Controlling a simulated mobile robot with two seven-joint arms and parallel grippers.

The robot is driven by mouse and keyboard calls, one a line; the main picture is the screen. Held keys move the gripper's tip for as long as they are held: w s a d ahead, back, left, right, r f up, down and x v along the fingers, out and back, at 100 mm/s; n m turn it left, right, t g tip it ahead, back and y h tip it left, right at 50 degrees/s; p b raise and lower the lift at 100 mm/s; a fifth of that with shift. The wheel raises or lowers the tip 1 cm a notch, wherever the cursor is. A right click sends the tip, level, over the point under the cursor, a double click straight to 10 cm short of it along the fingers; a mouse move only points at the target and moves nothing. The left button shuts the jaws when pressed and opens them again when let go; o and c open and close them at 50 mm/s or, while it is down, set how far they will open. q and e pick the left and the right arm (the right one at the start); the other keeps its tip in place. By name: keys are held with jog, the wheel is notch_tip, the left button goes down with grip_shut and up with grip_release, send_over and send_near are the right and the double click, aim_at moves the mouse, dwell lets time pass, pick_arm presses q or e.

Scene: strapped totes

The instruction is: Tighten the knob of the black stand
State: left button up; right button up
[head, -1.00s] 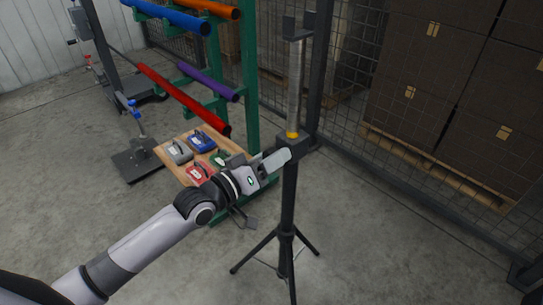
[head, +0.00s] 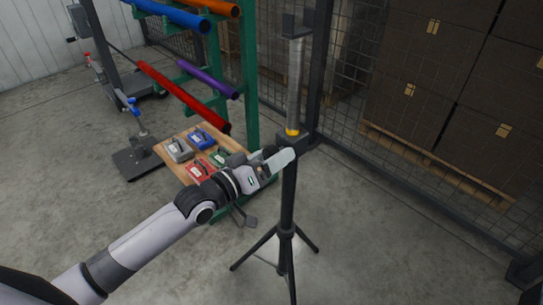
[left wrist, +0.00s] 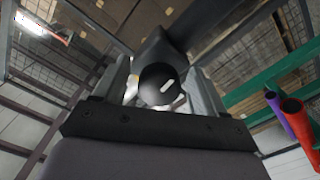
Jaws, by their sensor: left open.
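The black stand (head: 288,200) is upright on a tripod, with a silver inner tube (head: 294,85) rising from a dark collar with a yellow ring. Its knob is a round black disc (left wrist: 160,85) with a white mark, on the side of the collar. My left gripper (head: 274,157) is at the collar, its pale finger in front. In the left wrist view the two fingers are apart, one on each side of the knob, and I cannot tell whether they touch it. In the head view the knob (head: 268,151) is mostly hidden by the gripper. My right gripper is not in view.
A wooden board (head: 175,160) with several coloured strapping tools is behind my arm. A green rack (head: 249,80) holds coloured tubes. A wire mesh fence (head: 360,70) stands behind the stand, with stacked cartons (head: 440,85) beyond.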

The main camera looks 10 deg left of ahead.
pick_arm(q)
jog(key=v, duration=0.7)
jog(key=shift+s, duration=0.1)
dwell(0.5)
